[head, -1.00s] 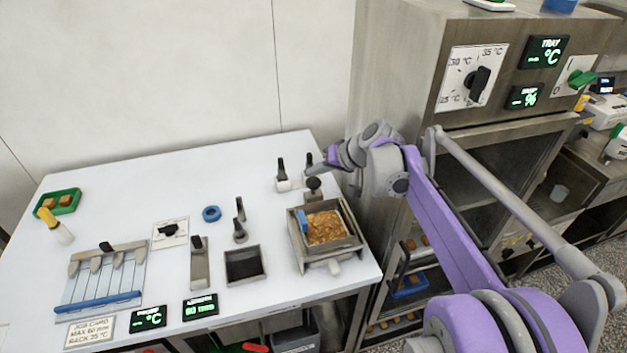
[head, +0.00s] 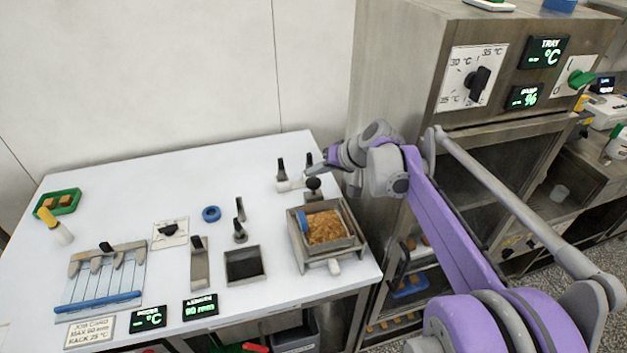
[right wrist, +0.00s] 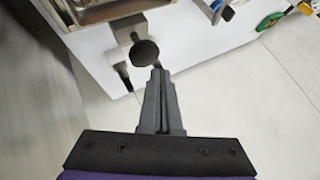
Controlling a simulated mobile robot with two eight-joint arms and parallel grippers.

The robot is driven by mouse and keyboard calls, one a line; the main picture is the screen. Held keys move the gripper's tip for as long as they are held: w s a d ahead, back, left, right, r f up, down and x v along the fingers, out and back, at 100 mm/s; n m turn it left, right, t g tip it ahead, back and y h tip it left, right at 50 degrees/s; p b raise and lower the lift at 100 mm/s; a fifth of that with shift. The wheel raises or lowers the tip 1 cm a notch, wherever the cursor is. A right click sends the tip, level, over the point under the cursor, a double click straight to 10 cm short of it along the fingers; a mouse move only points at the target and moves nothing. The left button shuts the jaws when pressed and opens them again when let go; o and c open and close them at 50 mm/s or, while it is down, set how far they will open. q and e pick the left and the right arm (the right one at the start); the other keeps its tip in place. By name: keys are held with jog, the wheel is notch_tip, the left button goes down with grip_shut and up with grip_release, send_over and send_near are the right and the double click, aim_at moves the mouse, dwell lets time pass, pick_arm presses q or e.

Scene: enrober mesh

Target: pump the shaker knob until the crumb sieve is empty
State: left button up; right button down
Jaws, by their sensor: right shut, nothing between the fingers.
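The crumb sieve (head: 348,243) is a metal box at the right end of the white table, with brown crumbs (head: 325,227) inside. The black shaker knob (head: 313,184) stands at its back edge, and it also shows in the right wrist view (right wrist: 144,53). My right gripper (head: 312,171) is just behind and above the knob in the head view. In the right wrist view its shut, empty fingers (right wrist: 157,76) point at the knob's edge; I cannot tell whether they touch it. My left gripper is not in view.
A dark square tray (head: 244,265), a blue ring (head: 211,213) and a green tray (head: 58,202) lie further left on the table (head: 130,185). A steel cabinet (head: 400,70) stands close at the right.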

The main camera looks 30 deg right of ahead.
aim_at(314, 183)
dwell(0.4)
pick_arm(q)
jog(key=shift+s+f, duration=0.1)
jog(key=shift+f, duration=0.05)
pick_arm(e)
jog(key=shift+f, duration=0.45)
jog(key=shift+f, duration=0.1)
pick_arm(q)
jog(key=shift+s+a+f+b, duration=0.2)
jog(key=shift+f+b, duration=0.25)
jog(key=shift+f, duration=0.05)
pick_arm(e)
jog(key=shift+s+a+f, duration=0.1)
jog(key=shift+a+f, duration=0.1)
jog(key=shift+f, duration=0.5)
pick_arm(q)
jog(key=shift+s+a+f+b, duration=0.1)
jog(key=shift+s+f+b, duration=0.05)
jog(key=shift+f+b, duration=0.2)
pick_arm(e)
jog(key=shift+f, duration=0.6)
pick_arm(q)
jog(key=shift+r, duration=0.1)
pick_arm(e)
jog(key=shift+r, duration=0.1)
